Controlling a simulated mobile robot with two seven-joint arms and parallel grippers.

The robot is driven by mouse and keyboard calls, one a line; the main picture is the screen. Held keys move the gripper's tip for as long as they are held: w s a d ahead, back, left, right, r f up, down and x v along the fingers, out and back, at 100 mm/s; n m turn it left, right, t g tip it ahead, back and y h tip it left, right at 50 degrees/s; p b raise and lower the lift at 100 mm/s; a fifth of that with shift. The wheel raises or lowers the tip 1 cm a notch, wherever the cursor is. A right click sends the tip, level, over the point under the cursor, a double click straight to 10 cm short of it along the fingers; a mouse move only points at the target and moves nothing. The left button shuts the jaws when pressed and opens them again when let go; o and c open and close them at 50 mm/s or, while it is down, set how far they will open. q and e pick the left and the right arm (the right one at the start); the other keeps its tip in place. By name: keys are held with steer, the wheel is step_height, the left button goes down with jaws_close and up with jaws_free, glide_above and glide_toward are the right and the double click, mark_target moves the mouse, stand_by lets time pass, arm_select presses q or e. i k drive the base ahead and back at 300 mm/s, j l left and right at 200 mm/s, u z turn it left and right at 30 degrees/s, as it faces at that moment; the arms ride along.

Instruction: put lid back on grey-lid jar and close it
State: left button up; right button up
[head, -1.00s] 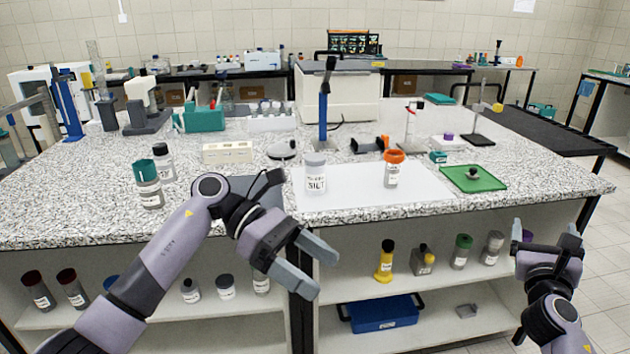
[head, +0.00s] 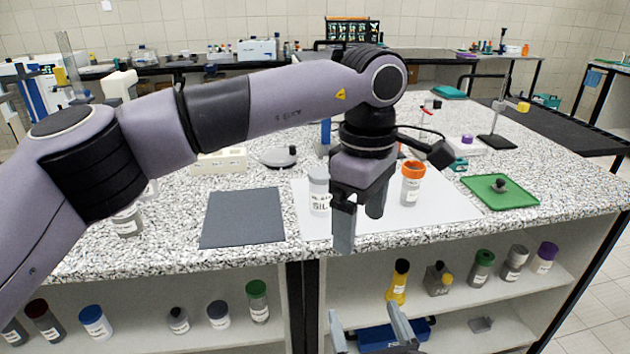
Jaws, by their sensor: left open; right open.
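A pale jar with a light grey top and a label reading "SILT" (head: 319,194) stands upright on the white sheet (head: 450,205). I cannot tell whether its top is a seated lid. No separate grey lid is clearly seen. My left gripper (head: 360,218) is open and empty, fingers pointing down, just right of this jar in the picture. It overlaps the white sheet, and its contact with anything cannot be told. My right gripper (head: 370,325) is open and empty at the bottom edge, in front of the lower shelf.
An orange-lid jar (head: 411,188) stands right of my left gripper. A dark grey mat (head: 243,217) lies bare to the left. A green mat (head: 520,197) on the right bears a small dark knobbed object (head: 499,186). Several jars stand on the shelf below.

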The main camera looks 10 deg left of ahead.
mark_target(320, 200)
steer(key=i+j, duration=0.2)
steer(key=i, duration=0.25)
steer(key=i+j, duration=0.25)
steer(key=i, duration=0.2)
